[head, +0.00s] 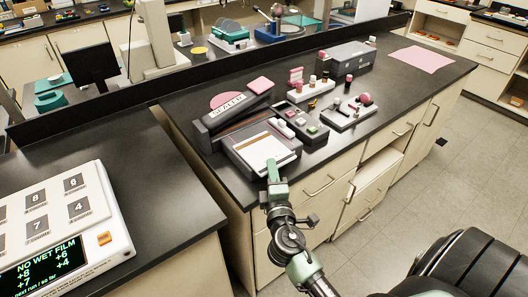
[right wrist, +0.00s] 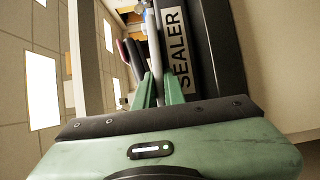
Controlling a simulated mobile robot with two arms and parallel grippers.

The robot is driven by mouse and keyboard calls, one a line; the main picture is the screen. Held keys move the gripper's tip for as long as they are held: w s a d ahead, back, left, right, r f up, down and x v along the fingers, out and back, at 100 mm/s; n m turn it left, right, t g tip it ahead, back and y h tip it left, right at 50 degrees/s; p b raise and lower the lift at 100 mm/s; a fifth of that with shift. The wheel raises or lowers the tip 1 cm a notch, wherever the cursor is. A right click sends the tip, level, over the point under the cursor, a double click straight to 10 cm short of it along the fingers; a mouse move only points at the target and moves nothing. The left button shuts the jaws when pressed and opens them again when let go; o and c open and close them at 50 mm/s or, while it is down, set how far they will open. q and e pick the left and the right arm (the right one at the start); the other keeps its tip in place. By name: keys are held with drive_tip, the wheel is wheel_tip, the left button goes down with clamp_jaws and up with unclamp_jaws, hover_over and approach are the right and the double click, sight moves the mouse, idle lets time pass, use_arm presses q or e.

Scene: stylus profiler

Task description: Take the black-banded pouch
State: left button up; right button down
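A white pouch (head: 265,152) lies flat on the grey plate (head: 238,150) in front of the sealer (head: 232,112). A brown strip shows along its far side; I cannot make out a black band. My right gripper (head: 272,172) is at the pouch's near edge. In the right wrist view, its two green fingers (right wrist: 160,88) stand apart, with a thin pale edge between them that may be the pouch. Contact cannot be told. The sealer's label (right wrist: 178,50) shows sideways just beyond the fingers. My left gripper is out of view.
A dark tray (head: 300,124) with small parts stands right of the plate. Behind are a rack of bottles (head: 312,90), a grey box (head: 347,56) and a pink mat (head: 422,59). A display unit (head: 62,225) stands on the left counter.

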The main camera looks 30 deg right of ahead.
drive_tip(key=shift+r, duration=0.1)
wheel_tip(320, 180, up, 20)
drive_tip(key=p, duration=0.4)
idle(2.0)
